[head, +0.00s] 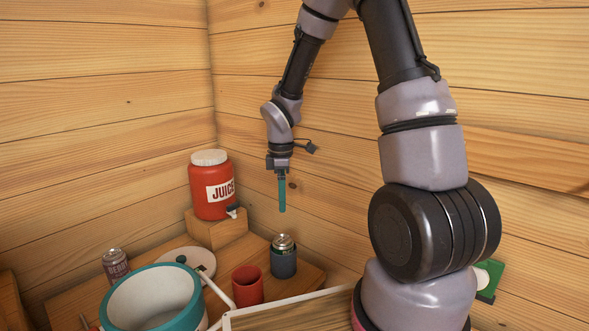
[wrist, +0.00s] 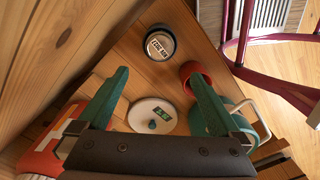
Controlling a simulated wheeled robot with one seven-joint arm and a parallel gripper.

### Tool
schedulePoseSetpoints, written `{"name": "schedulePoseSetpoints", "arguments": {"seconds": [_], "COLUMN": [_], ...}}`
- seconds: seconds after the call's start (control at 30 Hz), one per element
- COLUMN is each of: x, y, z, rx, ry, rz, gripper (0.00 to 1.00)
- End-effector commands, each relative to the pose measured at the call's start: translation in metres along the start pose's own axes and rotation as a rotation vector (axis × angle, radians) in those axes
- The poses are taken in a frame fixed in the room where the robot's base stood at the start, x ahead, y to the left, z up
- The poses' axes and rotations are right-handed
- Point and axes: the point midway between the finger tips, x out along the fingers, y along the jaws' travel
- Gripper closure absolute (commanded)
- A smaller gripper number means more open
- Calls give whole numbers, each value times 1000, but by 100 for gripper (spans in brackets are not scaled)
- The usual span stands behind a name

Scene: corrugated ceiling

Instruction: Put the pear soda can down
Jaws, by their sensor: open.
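A can (head: 284,243) with a shiny rim and greenish-gold upper part stands upright inside a dark grey cup-shaped holder (head: 284,264) on the wooden surface. It is likely the pear soda can, but I cannot read its name. In the wrist view the can (wrist: 160,44) shows from above, beyond my fingertips, with the dark holder around it. My gripper (head: 282,211) points down above the can, clear of it. In the wrist view my gripper (wrist: 158,75) has its teal fingers wide apart with nothing between them.
A red cup (head: 247,287) stands just left of the holder. Behind are a red juice dispenser (head: 211,186) on a wooden block and a white round lid (head: 198,261). A berry can (head: 116,266) and a teal-rimmed pot (head: 192,312) are at left. Wooden walls close the corner.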

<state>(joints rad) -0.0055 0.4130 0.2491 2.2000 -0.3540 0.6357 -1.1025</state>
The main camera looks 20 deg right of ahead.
Motion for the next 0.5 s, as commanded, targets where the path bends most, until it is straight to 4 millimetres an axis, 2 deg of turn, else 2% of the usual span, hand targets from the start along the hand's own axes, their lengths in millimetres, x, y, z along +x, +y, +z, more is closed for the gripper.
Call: {"name": "schedulePoseSetpoints", "arguments": {"seconds": [0.07, 0.17, 0.37, 0.5], "x": [-5, -23, -98, -150], "y": [0, 0, -11, -31], "z": [1, 6, 29, 46], "rx": [14, 82, 403, 666], "ry": [1, 7, 60, 137], "rz": [6, 32, 132, 191], "gripper": [0, 0, 0, 0]}}
